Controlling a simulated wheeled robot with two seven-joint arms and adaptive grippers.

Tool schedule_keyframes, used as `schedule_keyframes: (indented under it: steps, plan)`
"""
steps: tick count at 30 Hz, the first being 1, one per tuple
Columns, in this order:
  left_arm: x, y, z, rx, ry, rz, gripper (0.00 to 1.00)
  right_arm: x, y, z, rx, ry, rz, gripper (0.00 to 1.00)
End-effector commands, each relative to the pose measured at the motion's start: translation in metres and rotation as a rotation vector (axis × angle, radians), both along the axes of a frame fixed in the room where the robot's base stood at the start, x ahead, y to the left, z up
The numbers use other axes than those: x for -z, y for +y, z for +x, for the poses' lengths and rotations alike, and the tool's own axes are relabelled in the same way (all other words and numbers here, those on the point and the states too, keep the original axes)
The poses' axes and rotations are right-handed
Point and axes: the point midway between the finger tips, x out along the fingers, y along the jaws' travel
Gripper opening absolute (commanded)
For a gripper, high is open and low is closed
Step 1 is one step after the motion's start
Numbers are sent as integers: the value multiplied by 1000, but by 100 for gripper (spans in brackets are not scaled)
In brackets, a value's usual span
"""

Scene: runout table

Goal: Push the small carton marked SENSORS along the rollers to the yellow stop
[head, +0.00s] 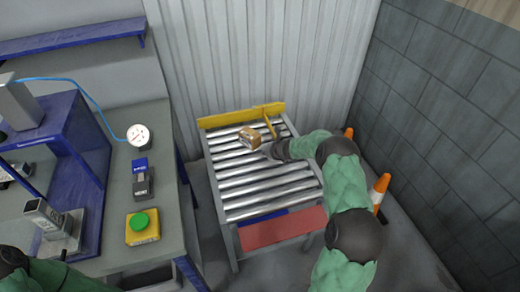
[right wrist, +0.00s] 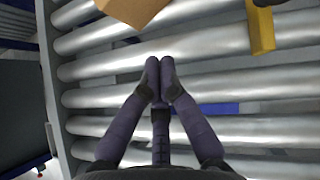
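The small brown carton (head: 249,138) sits on the rollers near their far end, a short way in front of the yellow stop (head: 222,119). Its marking is too small to read. My right gripper (head: 267,151) is low over the rollers, just to the near right of the carton. In the right wrist view its fingertips (right wrist: 160,74) are together with nothing between them. The carton (right wrist: 136,8) shows there at the top edge, beyond the fingertips with a gap. My left gripper is not in view.
A yellow bar (head: 270,127) stands right of the carton; a yellow piece also shows in the wrist view (right wrist: 260,30). The near rollers (head: 262,190) are clear. Orange cones (head: 380,188) stand right.

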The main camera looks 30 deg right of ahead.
Motion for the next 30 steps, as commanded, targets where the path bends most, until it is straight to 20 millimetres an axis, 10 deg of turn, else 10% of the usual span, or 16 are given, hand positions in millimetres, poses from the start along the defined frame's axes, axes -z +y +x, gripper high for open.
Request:
schedule_keyframes:
  steps: [30]
  plan:
    - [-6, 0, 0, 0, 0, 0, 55, 6, 3, 47, 1, 0, 0, 0]
